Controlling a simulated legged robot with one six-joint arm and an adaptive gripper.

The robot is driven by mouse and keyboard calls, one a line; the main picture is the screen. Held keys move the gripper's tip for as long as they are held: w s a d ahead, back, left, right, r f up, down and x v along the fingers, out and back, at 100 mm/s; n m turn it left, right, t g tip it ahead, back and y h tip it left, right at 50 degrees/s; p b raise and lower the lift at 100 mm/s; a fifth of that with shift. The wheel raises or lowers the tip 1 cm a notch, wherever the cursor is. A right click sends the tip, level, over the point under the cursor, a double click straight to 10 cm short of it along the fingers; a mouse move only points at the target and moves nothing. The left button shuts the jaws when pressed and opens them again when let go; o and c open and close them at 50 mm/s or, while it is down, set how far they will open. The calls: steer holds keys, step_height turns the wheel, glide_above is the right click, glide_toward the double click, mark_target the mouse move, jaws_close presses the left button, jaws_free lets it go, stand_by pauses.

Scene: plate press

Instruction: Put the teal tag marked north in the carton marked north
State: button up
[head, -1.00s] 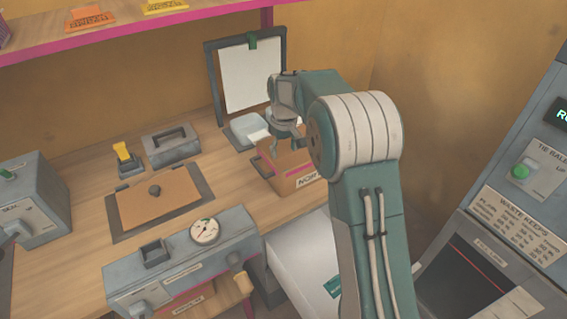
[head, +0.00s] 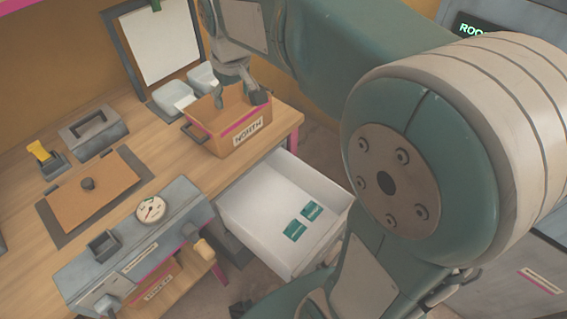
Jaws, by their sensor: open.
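Two small teal tags lie flat in the open white drawer (head: 257,214). The nearer tag (head: 294,231) is at its front and the other tag (head: 311,210) is just beside it; their print is too small to read.
A clipboard with white paper (head: 158,46) and two pale trays (head: 172,95) stand behind the carton. A grey machine with a gauge (head: 150,209) sits left of the drawer, near a brown plate (head: 105,200). My arm hides much of the right side.

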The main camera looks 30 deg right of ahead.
steer(key=s+d+f+m+t, duration=0.1)
steer(key=s+m+t, duration=0.1)
steer(key=s, duration=1.7)
steer(key=shift+s+d+f+t, duration=0.3)
steer(key=shift+s+d+t, duration=0.1)
steer(key=shift+t, duration=0.1)
steer(key=shift+s, duration=0.1)
